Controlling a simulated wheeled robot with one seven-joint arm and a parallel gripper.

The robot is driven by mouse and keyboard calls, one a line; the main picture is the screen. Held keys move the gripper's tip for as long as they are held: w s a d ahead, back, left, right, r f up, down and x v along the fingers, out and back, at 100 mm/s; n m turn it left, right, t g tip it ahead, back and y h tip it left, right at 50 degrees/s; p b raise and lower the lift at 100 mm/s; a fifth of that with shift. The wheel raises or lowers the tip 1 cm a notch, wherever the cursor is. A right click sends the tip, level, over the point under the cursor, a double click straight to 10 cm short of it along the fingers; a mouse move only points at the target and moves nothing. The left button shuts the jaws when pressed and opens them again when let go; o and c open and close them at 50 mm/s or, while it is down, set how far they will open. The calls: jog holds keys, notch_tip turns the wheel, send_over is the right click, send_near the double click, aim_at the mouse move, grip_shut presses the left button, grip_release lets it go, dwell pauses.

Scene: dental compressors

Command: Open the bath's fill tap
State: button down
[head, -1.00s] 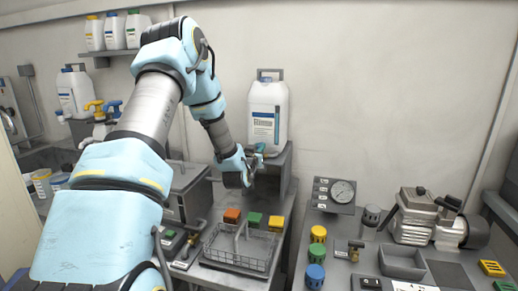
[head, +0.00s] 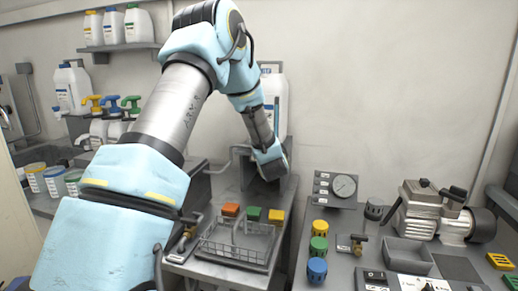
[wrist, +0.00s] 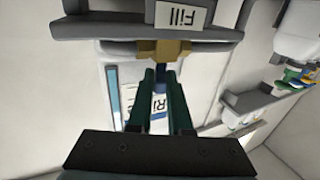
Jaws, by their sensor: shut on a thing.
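In the wrist view, a brass tap (wrist: 160,49) sits at the grey stand's edge, beside a white label reading "Fill" (wrist: 180,15). My gripper (wrist: 162,75) has its two dark green fingers on either side of a narrow grey-blue part at the tap, shut on it; it looks like the tap's handle. In the head view my wrist (head: 268,160) is low in front of the stand (head: 243,178) under the white jug (head: 276,98); it hides the fingers and the fill tap. The jug's label shows behind the fingers in the wrist view.
A wire basket (head: 238,251) and several coloured blocks (head: 253,214) lie on the bench in front. Pump bottles (head: 112,128) stand at the left.

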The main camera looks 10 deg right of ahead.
jog(key=n+y, duration=0.1)
jog(key=y, duration=0.1)
jog(key=n+y+b, duration=0.1)
jog(key=n+y, duration=0.1)
jog(key=shift+d+f, duration=0.1)
jog(key=shift+d, duration=0.3)
jog(key=n+g+y, duration=0.1)
jog(key=y, duration=0.2)
jog(key=n+g+y, duration=0.1)
jog(key=n+y, duration=0.1)
jog(key=y, duration=0.1)
jog(key=shift+w+d+n+b, duration=0.1)
jog(key=shift+d+n+b, duration=0.05)
jog(key=shift+n+b, duration=0.15)
jog(key=n+g+y, duration=0.1)
jog(key=y, duration=0.1)
jog(key=n+g+y, duration=0.2)
jog(key=shift+w+d, duration=0.15)
jog(key=shift+w+n+g+y+b, duration=0.1)
jog(key=shift+n+g+y+b, duration=0.4)
jog(key=shift+n+g+y, duration=1.25)
jog(key=shift+w+n+g, duration=0.1)
jog(key=shift+n+g, duration=0.15)
jog(key=shift+g, duration=0.3)
jog(key=c, duration=0.8)
grip_release()
jog(key=shift+c, duration=0.2)
